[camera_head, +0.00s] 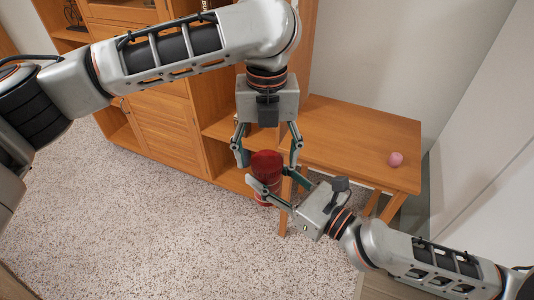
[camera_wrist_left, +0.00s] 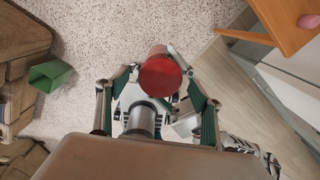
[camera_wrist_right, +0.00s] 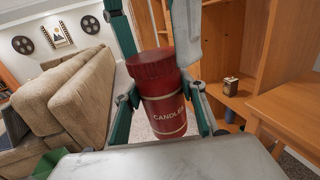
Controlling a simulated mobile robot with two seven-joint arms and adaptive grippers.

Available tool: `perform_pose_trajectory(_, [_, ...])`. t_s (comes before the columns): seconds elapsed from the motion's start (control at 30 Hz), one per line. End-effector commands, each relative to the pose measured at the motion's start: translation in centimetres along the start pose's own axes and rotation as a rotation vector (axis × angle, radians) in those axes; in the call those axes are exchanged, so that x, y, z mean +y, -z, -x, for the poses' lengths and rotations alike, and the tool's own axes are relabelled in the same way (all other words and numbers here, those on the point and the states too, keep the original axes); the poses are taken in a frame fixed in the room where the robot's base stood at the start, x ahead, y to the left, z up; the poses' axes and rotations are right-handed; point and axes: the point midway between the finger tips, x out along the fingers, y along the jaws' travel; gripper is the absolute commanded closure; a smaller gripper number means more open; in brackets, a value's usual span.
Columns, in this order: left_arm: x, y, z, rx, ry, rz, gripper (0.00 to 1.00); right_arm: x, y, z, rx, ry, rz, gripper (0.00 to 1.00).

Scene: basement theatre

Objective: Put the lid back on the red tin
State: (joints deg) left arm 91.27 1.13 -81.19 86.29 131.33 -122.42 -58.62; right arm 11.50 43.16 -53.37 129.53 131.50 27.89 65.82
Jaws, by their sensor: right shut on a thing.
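The red tin (camera_wrist_right: 165,115), with a "CANDLES" label, is upright in my right gripper (camera_head: 277,188), which is shut on its side. The darker red lid (camera_head: 267,162) sits on top of the tin; it also shows from above in the left wrist view (camera_wrist_left: 160,76). I cannot tell whether it is fully seated. My left gripper (camera_head: 268,158) points down over the tin, with its fingers spread on either side of the lid. They look open, with a gap to the lid in the left wrist view.
A wooden table (camera_head: 350,135) with a pink ball (camera_head: 395,159) stands to the right, close to my right arm. A wooden cabinet (camera_head: 165,125) is behind. A green bin (camera_wrist_left: 49,75) and a sofa (camera_wrist_right: 75,95) are to the left. The carpet (camera_head: 140,220) at front left is clear.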

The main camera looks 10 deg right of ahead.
Motion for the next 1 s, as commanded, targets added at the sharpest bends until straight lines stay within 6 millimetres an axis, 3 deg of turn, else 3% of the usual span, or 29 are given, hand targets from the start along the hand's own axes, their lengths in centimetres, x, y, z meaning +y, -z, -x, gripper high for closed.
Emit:
perform_pose_trajectory(0.27, [0.0,0.0,0.5,-0.001,0.000,0.001,0.34,0.0,-0.2,0.0,-0.003,0.000,0.001,1.00])
perform_pose_trajectory(0.8, [0.0,-0.1,10.1,-0.003,0.000,0.002,0.34,0.0,-0.2,0.0,-0.004,-0.001,0.001,1.00])
perform_pose_trajectory(1.0, [0.0,-0.1,11.8,-0.001,0.000,0.001,0.34,0.0,-0.2,0.0,-0.004,-0.001,0.001,1.00])
